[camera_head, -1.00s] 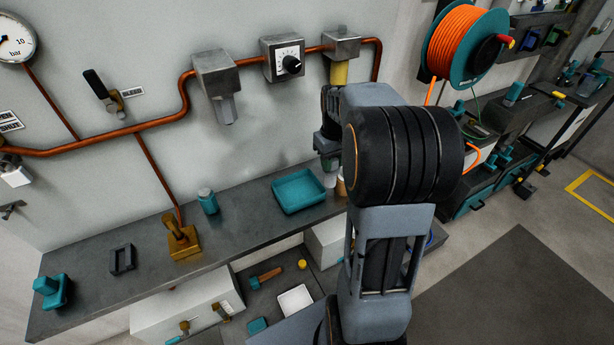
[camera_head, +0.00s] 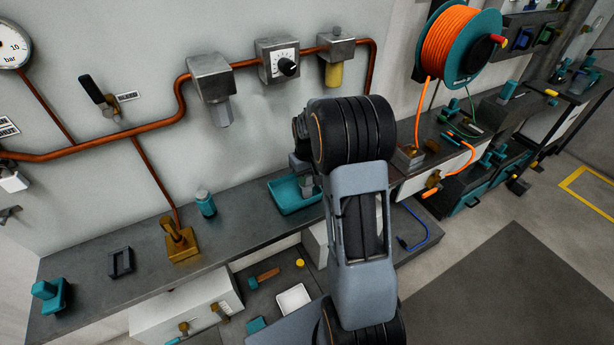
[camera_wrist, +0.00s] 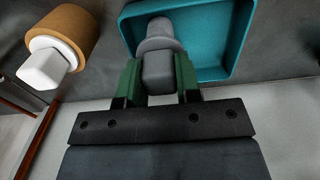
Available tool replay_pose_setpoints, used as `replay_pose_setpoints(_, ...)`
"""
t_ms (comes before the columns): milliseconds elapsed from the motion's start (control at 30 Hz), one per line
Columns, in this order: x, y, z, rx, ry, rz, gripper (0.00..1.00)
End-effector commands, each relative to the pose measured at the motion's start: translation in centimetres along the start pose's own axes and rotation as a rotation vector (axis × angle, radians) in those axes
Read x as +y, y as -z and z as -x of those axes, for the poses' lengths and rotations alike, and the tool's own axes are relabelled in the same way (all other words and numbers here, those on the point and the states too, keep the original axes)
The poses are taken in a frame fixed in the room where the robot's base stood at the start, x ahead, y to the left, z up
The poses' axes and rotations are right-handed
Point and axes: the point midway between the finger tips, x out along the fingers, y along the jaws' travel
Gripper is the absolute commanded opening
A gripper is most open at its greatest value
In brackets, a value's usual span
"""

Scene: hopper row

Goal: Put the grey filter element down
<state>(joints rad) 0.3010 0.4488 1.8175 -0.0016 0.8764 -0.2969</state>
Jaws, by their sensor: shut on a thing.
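The grey filter element (camera_wrist: 159,38) is in my gripper (camera_wrist: 158,75), with its knob between the two green fingers in the wrist view. Its wider round end overlaps the teal tray (camera_wrist: 219,45), at the tray's left part. I cannot tell whether it touches the tray floor. In the head view my gripper (camera_head: 305,182) is low at the teal tray (camera_head: 284,202) on the grey bench, and my arm covers the tray's right side. The filter element is too small and covered to make out clearly there.
A tan filter element with a white end (camera_wrist: 75,36) is beside the tray in the wrist view. On the bench (camera_head: 240,228) left of the tray are a teal bottle (camera_head: 205,204), a brass block (camera_head: 180,240) and a dark frame (camera_head: 121,261). Filter housings (camera_head: 210,80) hang above.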

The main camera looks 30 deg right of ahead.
Motion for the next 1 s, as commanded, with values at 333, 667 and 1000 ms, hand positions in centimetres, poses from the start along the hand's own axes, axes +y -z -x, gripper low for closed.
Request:
replay_pose_setpoints(333, 0.03, 0.02, -0.34, 0.002, 0.000, 0.000, 0.03)
replay_pose_setpoints(667, 0.03, 0.00, -0.42, 0.001, 0.000, 0.000, 0.56)
replay_pose_setpoints(1000, 0.05, 0.04, 0.26, 0.003, -0.001, -0.001, 0.57)
